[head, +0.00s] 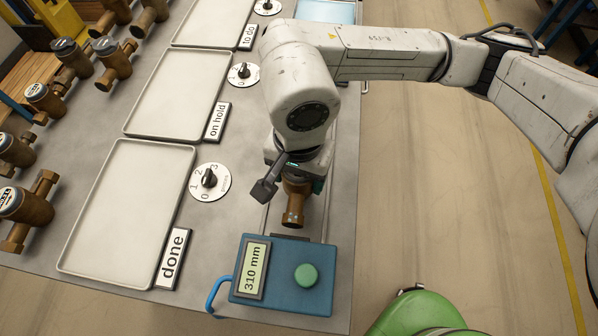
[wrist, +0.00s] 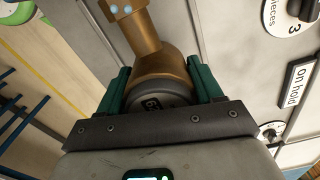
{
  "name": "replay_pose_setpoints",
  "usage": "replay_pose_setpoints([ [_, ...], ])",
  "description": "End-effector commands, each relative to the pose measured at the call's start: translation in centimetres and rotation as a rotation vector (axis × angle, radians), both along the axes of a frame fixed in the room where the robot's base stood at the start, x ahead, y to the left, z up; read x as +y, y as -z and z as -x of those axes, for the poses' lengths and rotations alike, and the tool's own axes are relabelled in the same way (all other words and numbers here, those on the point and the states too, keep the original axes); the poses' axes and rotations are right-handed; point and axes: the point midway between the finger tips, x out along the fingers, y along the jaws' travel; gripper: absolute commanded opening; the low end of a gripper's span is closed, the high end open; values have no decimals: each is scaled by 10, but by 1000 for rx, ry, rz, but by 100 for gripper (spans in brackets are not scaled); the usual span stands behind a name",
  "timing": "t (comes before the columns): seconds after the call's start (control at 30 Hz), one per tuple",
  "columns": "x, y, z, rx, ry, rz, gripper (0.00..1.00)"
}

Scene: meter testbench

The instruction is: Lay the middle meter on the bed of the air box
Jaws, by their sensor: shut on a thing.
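My gripper (head: 303,172) is shut on a bronze-coloured meter (head: 293,208), which hangs below it over the right part of the grey bench. In the wrist view, the green fingers of my gripper (wrist: 162,72) stand on both sides of the meter (wrist: 160,68), with its round dark cap between them and a pipe end beyond. Just in front of the meter is a blue box (head: 318,252) with a "310 mm" display, a green button and a blue handle. Thin rails run behind it, under the meter. I cannot tell whether the meter touches anything below.
Empty trays marked "done" (head: 130,205) and "on hold" (head: 165,95) lie left of my gripper, with numbered dials (head: 210,182) beside them. Several other bronze meters (head: 25,203) stand along the left. A pale blue panel (head: 325,11) shows at the back. Floor lies to the right.

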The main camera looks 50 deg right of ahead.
Motion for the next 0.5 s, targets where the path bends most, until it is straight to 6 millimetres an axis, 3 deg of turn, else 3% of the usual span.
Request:
replay_pose_setpoints([
  [0.5,0,9,0,-1,-1,0,3],
])
